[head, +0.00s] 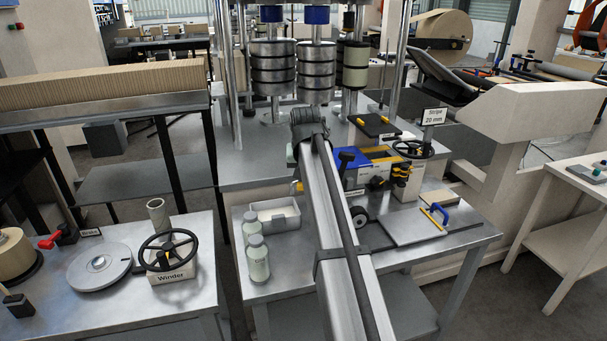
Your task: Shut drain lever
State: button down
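No lever is legibly marked as the drain lever. A red-handled lever (48,242) on a black mount stands at the back of the left metal table, with a small label (90,233) too small to read. A yellow handle end (297,187) shows just left of my arm on the middle bench, partly hidden. Black-and-yellow levers or knobs (402,172) stand right of my arm. My arm runs from the bottom centre up over the middle bench. My gripper's fingers do not show; the far end of the arm hides them.
The middle bench (290,292) holds two pale bottles (257,258), a metal bin (272,216) and a blue-handled tool (440,213). The left table holds a "Winder" handwheel (168,250) and a grey disc (100,268). Metal roller stacks (273,68) and posts stand behind. Another handwheel (413,149) is at right.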

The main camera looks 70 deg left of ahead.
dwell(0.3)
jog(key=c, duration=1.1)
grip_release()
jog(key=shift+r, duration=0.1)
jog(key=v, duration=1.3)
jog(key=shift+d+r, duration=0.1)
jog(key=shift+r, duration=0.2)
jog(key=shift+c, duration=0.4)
